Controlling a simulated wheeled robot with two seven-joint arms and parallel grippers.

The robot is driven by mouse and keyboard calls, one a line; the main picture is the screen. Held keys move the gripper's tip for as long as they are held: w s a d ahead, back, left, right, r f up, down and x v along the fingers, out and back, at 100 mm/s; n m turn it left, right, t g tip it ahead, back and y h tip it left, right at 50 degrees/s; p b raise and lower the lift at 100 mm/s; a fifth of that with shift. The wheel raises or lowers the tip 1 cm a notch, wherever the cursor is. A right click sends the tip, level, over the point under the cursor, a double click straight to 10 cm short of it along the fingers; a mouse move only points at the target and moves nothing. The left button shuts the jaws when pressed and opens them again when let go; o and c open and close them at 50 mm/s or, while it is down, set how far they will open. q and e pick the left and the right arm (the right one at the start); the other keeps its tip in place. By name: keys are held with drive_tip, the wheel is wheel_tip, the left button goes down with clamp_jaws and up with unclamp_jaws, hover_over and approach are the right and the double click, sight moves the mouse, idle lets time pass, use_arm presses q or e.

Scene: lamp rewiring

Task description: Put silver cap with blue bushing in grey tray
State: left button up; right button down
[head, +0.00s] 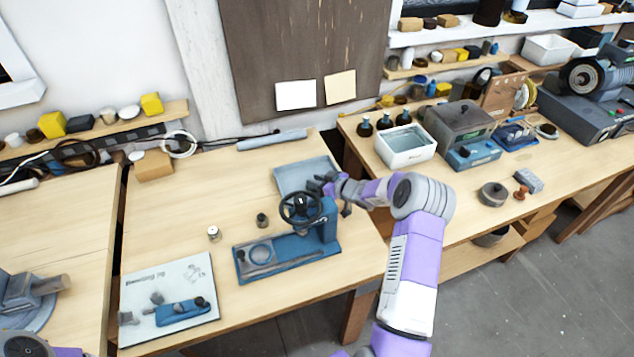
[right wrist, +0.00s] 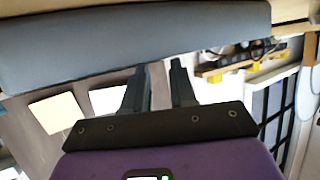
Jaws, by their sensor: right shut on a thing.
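The grey tray (head: 290,178) lies on the middle table behind the blue press. My right gripper (head: 322,184) is at the tray's right front part, by the top of the press. Its fingers also show in the right wrist view (right wrist: 160,75), slightly apart, against a broad blue-grey surface (right wrist: 130,40). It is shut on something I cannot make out. A small silver cylinder (head: 214,233) stands upright left of the press. A small dark cylinder (head: 262,219) stands between it and the handwheel. No blue bushing can be made out. My left gripper is out of view.
The blue press (head: 285,255) with its black handwheel (head: 300,208) stands close below my right gripper. A white bin (head: 405,145) is on the right table. Bare wood lies left of the tray.

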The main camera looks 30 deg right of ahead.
drive_tip(key=shift+a, duration=0.1)
drive_tip(key=c, duration=0.9)
unclamp_jaws()
drive_tip(key=shift+s+r, duration=0.15)
drive_tip(key=shift+r, duration=0.05)
drive_tip(key=p+v, duration=0.1)
drive_tip(key=v, duration=1)
drive_tip(key=shift+s, duration=0.3)
drive_tip(key=shift+r, duration=0.1)
